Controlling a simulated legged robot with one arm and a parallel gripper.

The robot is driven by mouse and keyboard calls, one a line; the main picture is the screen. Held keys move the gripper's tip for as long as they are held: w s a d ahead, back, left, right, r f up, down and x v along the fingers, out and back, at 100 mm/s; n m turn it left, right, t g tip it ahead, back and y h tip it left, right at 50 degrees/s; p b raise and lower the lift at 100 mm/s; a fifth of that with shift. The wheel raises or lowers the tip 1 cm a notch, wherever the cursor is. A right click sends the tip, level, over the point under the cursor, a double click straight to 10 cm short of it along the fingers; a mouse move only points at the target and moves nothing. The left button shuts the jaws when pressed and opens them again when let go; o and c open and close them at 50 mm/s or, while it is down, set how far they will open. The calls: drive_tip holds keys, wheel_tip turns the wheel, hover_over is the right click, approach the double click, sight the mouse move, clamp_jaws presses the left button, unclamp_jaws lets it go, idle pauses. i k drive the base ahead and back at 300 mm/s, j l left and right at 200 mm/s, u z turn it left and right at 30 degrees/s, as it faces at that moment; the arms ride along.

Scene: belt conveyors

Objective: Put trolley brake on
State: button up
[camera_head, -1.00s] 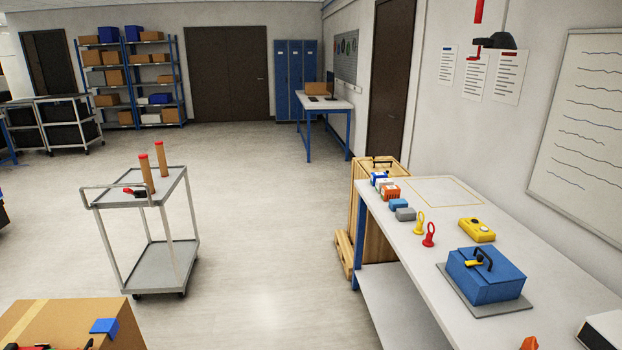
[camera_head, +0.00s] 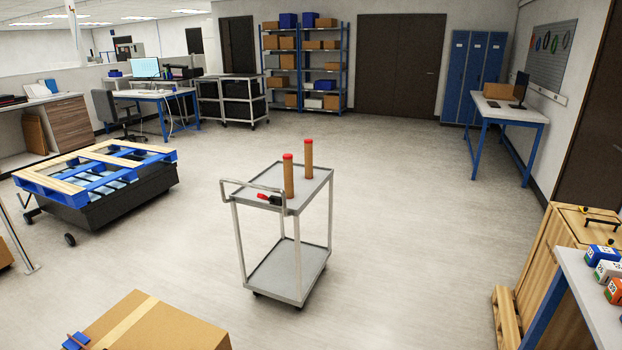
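A grey metal trolley (camera_head: 286,274) with two shelves and small dark casters stands on the open floor in the middle of the view. Two brown cylinders with red tops (camera_head: 289,176) stand upright on its upper shelf. A small red and black piece (camera_head: 269,198) sits at the near left edge of that shelf, beside the push handle (camera_head: 236,184); I cannot tell whether it is the brake. The casters are too small to show any brake lever clearly. My gripper is not in view.
A cardboard box (camera_head: 155,325) is at the bottom, near me. A cart with blue and wooden pallets (camera_head: 97,180) stands left. A wooden crate (camera_head: 550,270) and a white workbench (camera_head: 590,305) are at right. Floor around the trolley is clear.

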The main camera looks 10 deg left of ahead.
sight(262, 196)
drive_tip(key=i+l+u, duration=0.15)
drive_tip(key=i+u, duration=0.35)
drive_tip(key=i+l+u, duration=0.5)
drive_tip(key=i, duration=0.15)
drive_tip(key=i+l+u, duration=0.45)
drive_tip(key=i+l, duration=0.05)
drive_tip(key=l, duration=0.05)
